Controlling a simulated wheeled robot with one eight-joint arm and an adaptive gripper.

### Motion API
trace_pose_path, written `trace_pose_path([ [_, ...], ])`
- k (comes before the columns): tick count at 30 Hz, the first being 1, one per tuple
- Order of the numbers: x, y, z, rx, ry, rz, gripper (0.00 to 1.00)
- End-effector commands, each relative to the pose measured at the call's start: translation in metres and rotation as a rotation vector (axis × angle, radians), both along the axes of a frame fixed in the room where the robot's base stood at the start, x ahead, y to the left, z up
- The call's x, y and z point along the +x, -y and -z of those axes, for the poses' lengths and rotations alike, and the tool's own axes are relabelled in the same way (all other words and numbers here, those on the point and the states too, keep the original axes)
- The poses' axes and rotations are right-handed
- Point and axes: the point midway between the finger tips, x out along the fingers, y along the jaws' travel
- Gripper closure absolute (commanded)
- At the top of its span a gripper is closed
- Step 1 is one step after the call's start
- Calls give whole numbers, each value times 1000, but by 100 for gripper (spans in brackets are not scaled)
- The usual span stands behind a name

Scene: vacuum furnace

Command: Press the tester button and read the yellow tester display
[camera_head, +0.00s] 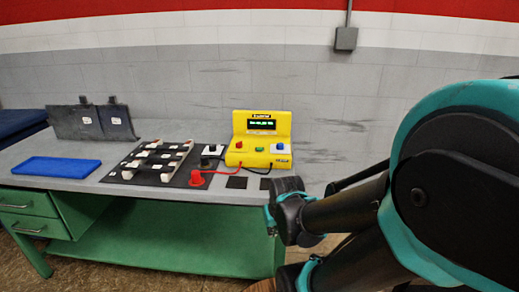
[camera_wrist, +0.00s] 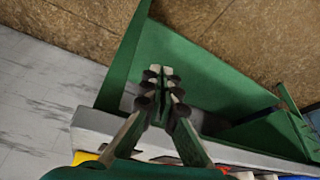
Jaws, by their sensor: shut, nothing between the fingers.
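The yellow tester (camera_head: 238,158) stands at the right part of the bench in the head view. Its dark display (camera_head: 262,124) shows green characters too small to read. On its sloped front are a red knob or plug (camera_head: 239,145), a green button (camera_head: 260,150) and a white patch with a blue part (camera_head: 280,147). A strip of yellow (camera_wrist: 84,157) shows at the bottom left of the wrist view. My gripper (camera_wrist: 161,72) is shut and empty, apart from the tester, with the bench edge and green lower shelf behind its fingers. In the head view its fingers are not clearly seen.
The grey bench top (camera_head: 75,184) holds a dark board (camera_head: 128,178) with several white pieces, a blue pad (camera_head: 57,166) and dark plates (camera_head: 92,122). A green lower shelf (camera_head: 180,240) is below.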

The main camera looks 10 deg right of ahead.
Motion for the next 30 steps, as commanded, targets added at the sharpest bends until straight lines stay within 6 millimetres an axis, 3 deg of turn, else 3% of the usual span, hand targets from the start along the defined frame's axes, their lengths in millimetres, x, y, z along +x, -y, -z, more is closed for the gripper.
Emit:
trace_pose_path([
  [23, 0, 0, 0, 0, 0, 0, 100],
  [26, 6, -1, -4, 7, 5, 5, 100],
  [30, 33, -3, -20, 41, 25, 26, 100],
])
